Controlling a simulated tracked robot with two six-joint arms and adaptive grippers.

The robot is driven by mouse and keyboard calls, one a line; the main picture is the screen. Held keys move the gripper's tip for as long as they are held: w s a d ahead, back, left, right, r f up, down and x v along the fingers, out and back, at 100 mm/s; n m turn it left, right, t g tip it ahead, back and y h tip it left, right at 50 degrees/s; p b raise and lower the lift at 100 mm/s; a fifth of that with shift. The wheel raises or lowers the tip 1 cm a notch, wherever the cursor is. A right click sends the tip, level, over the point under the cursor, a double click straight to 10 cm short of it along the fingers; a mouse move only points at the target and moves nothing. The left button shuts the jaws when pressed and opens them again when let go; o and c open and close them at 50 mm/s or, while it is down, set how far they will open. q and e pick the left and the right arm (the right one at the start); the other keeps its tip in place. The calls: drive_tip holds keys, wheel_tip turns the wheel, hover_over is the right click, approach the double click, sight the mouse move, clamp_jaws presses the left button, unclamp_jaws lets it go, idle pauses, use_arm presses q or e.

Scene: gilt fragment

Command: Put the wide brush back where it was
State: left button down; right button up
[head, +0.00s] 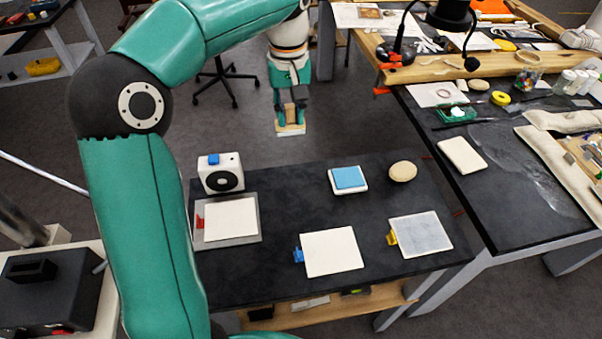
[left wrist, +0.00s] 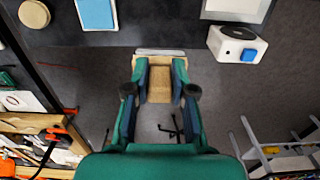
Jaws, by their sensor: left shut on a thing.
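My left gripper (head: 290,103) is shut on the wide brush (head: 291,129), a pale wooden piece with a whitish lower edge. In the head view it hangs beyond the far edge of the dark table, over the grey floor. In the left wrist view, the wide brush (left wrist: 159,84) sits between the green and dark fingers of the left gripper (left wrist: 160,72), its pale edge towards the table. My right gripper does not show.
The dark table (head: 290,200) carries a white device (head: 210,178), a blue pad (head: 348,177), a round beige pad (head: 403,171) and white sheets with red, blue (head: 332,252) and yellow clips (head: 421,234). A cluttered bench (head: 490,205) stands at right.

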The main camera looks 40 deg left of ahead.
sight(289, 130)
use_arm(q)
drive_tip(key=f, duration=1.8)
drive_tip(key=shift+s+a+f+p, duration=0.15)
drive_tip(key=shift+s+f+p, duration=0.15)
drive_tip(key=shift+f, duration=0.1)
drive_tip(key=shift+w+f, duration=0.15)
drive_tip(key=shift+f, duration=0.15)
drive_tip(key=shift+f, duration=0.15)
drive_tip(key=c, duration=1)
unclamp_jaws()
wheel_tip(289, 130, up, 12)
drive_tip(key=shift+r+b, duration=0.15)
drive_tip(key=shift+b, duration=0.15)
